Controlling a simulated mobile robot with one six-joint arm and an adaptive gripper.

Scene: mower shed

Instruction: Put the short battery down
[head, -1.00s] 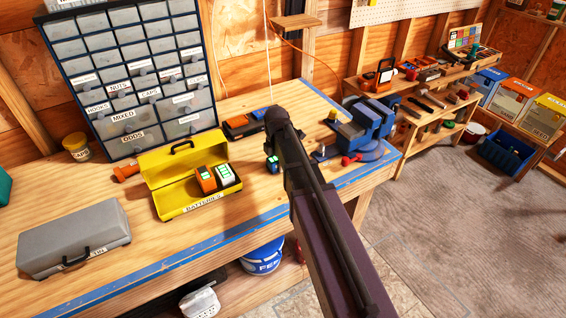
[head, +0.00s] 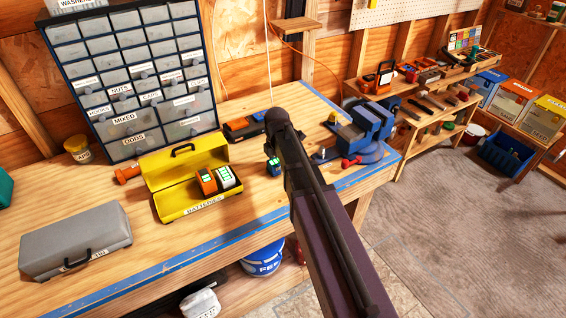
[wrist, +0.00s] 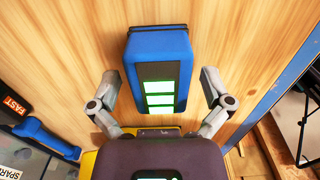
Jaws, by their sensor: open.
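A blue battery (head: 274,167) with lit green bars is at the bench, right of the yellow box. In the wrist view the blue battery (wrist: 158,75) lies between the two grey fingers of my gripper (wrist: 158,88). The fingers are spread, with a visible gap on each side of the battery. In the head view my arm hides most of the gripper. The yellow box (head: 168,208), labelled for batteries, is open and holds an orange battery (head: 206,181) and a white battery (head: 227,177).
A grey case (head: 75,240) lies at the bench's left. A drawer cabinet (head: 130,75) stands behind the yellow box. A blue vise (head: 365,125) is to the right of my arm. Blue tape (head: 215,240) marks the front edge. Bare wood shows in front of the yellow box.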

